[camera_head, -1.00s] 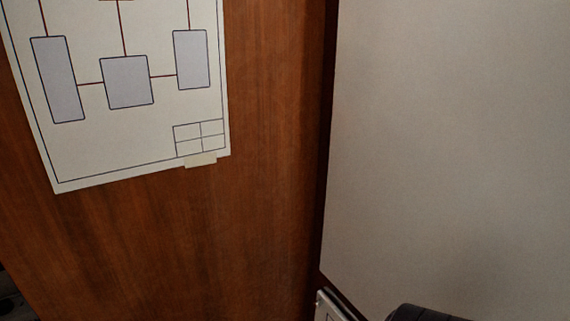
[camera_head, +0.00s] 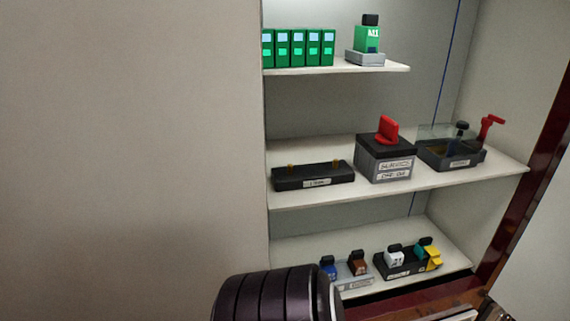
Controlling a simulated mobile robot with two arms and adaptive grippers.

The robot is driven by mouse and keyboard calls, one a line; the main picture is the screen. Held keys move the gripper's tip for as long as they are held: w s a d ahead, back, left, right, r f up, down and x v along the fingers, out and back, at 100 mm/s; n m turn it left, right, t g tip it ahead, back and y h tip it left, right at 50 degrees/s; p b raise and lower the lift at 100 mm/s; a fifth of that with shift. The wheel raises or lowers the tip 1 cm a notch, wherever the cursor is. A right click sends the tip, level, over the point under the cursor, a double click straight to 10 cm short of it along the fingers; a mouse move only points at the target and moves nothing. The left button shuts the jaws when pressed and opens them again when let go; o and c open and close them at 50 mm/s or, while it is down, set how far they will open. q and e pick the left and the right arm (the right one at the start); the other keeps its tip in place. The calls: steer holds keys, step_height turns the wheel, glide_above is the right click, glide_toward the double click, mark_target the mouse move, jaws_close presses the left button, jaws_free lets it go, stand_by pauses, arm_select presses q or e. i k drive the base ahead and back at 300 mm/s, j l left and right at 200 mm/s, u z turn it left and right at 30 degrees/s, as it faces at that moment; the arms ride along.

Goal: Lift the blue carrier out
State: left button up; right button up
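A small blue piece with a black top (camera_head: 328,268), which looks like the blue carrier, stands on the lowest shelf. It sits at the left end of a grey tray (camera_head: 356,284), beside a brown piece (camera_head: 358,266). Its lower part is hard to make out at this size. Neither of my grippers shows. A dark ribbed cylinder at the bottom centre, seemingly part of my arm, is just left of the tray.
A black tray (camera_head: 407,268) right of the grey one holds white, teal and yellow pieces. The middle shelf (camera_head: 470,188) carries a black strip (camera_head: 313,176), a grey box with red handle (camera_head: 386,158) and a clear-lidded case (camera_head: 450,150). Several green modules (camera_head: 298,48) stand above.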

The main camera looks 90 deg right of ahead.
mark_target(327, 262)
steer(key=l+z, duration=0.2)
steer(key=z, duration=2.75)
steer(key=l, duration=0.1)
